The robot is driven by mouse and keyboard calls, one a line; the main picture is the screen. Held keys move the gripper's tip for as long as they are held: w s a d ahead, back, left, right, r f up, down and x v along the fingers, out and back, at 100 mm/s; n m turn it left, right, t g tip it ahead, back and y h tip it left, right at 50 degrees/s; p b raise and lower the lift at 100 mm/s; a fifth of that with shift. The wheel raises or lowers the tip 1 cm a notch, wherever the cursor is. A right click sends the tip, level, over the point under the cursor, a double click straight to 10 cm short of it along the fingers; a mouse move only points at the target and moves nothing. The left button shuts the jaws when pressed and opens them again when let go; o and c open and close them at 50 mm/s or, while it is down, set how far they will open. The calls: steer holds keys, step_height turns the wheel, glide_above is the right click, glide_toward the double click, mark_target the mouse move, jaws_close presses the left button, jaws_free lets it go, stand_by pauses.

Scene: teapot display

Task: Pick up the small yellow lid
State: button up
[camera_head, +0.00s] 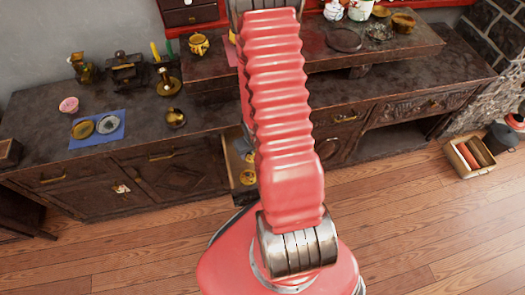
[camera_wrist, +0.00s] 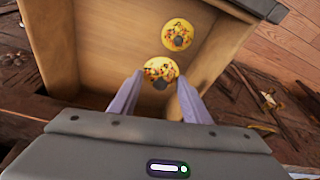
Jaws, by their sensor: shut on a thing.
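A small yellow lid (camera_wrist: 160,70) with a coloured pattern and a dark knob is between the two fingertips of my gripper (camera_wrist: 160,80) in the wrist view. The gripper is shut on it, over an open wooden drawer. A second yellow lid (camera_wrist: 177,34) of similar look lies farther in, apart from the fingers. In the head view, yellow round things (camera_head: 248,177) show in the open drawer beside my arm. My gripper is hidden behind the arm there.
The drawer's pale side wall (camera_wrist: 219,50) is close on the right.

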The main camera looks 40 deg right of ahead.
steer(key=shift+w+a, duration=1.2)
steer(key=shift+a, duration=0.1)
steer(key=w+a+r+n, duration=0.2)
steer(key=w+a+r, duration=0.5)
steer(key=w+r, duration=0.5)
steer(key=w+a+r+n, duration=0.1)
steer(key=w+a+r, duration=0.1)
steer(key=a+r, duration=0.3)
steer(key=w+a+r+y, duration=0.1)
steer(key=w+a+r, duration=0.2)
steer(key=a+r, duration=0.2)
step_height(320, 180, up, 3)
steer(key=shift+w+a+r+n, duration=0.2)
steer(key=shift+w+a+n, duration=0.05)
steer(key=shift+a+n, duration=0.15)
steer(key=shift+d, duration=0.1)
